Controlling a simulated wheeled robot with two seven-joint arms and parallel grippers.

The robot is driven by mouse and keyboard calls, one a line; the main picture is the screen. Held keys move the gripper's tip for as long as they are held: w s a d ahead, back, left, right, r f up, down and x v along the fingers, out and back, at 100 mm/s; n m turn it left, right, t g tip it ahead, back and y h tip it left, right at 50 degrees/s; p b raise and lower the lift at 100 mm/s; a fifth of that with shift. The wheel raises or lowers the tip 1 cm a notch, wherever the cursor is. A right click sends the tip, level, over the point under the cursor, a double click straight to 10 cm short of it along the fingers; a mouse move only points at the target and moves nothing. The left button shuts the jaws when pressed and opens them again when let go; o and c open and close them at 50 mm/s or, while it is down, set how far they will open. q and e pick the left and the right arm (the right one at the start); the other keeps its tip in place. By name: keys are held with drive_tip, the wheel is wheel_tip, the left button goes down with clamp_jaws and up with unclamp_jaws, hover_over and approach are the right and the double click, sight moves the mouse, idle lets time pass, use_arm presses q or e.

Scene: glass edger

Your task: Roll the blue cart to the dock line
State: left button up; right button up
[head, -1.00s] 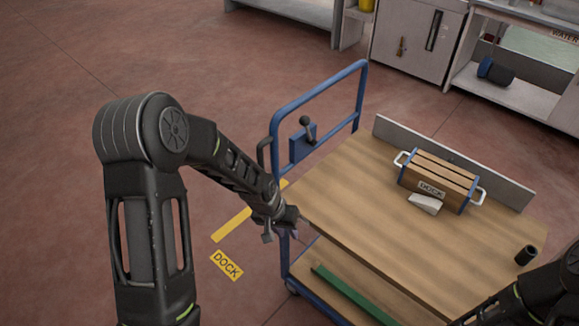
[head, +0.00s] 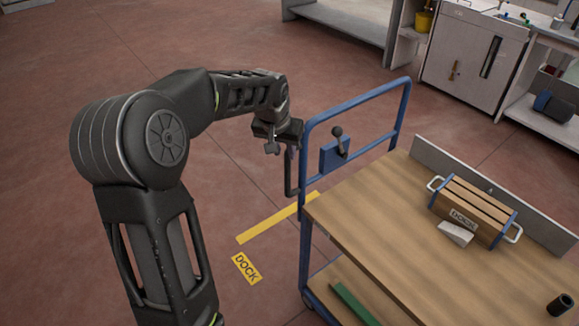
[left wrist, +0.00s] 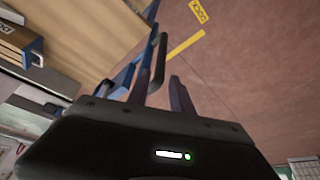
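The blue cart (head: 356,93) has a blue tube push frame, a wooden top and a lower shelf. A black upright grip bar (head: 289,176) is on the frame's left side. The yellow dock line (head: 268,224) lies on the floor left of the cart; its far end passes behind the frame's post. My left gripper (head: 294,141) is at the frame's left post, by the upper part of the grip bar. In the left wrist view its fingers (left wrist: 161,92) are apart, with the black bar (left wrist: 160,62) near and seemingly between the tips; contact is unclear. My right gripper is out of view.
A yellow DOCK label (head: 246,268) is on the floor beside the line. A wooden crate (head: 474,206), a white block (head: 456,233) and a dark cup (head: 560,306) are on the cart. Grey cabinets (head: 472,60) stand behind. The floor left of the cart is clear.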

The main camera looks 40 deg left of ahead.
sight(289, 167)
use_arm(q)
drive_tip(key=p+x, duration=0.1)
drive_tip(key=x, duration=0.9)
drive_tip(key=shift+f, duration=0.25)
drive_tip(key=shift+c, duration=0.5)
clamp_jaws()
idle(0.4)
